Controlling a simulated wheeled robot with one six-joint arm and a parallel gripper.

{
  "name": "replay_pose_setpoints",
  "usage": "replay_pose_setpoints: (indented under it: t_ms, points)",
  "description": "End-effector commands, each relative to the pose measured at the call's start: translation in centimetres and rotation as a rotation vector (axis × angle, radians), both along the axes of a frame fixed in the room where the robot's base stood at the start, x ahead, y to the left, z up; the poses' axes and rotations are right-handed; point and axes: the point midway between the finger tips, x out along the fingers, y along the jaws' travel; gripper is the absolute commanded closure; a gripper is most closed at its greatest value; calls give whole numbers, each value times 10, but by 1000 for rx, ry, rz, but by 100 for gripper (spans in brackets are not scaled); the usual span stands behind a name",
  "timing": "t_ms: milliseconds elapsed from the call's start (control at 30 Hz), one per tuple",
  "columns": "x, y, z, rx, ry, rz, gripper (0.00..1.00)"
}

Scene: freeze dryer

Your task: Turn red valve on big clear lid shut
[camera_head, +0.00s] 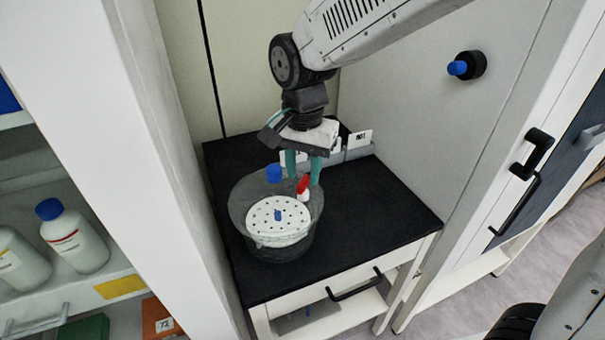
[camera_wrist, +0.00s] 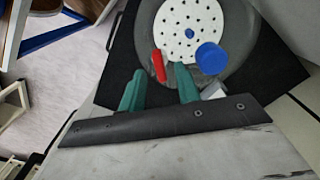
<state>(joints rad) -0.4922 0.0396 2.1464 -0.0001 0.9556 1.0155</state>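The big clear lid (camera_head: 240,207) is a see-through dome on the black table. It covers a white disc with many holes, which also shows in the wrist view (camera_wrist: 186,18). The red valve (camera_head: 303,184) is a small red handle on a white stub at the lid's upper right; it also shows in the wrist view (camera_wrist: 158,65). My gripper (camera_head: 303,174) points down just above it. Its two teal fingers are apart, one to each side of the valve in the wrist view (camera_wrist: 159,73), with a gap visible. Whether a fingertip touches the valve is unclear.
A blue knob (camera_head: 273,173) stands near the valve, close to my fingers. The black tabletop (camera_head: 375,205) is clear on the right. A shelf with white bottles (camera_head: 73,238) is at left; a grey wall panel is at right.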

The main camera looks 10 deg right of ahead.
Motion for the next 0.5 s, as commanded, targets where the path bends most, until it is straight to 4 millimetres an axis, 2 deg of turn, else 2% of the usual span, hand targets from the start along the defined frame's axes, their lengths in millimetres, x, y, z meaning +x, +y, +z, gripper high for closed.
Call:
replay_pose_setpoints:
  t_ms: [100, 300, 500]
  points:
    - [1, 0, 23, 3, -5, 0, 67]
    - [1, 0, 52, 2, -3, 0, 67]
    - [0, 0, 61, 0, 0, 0, 67]
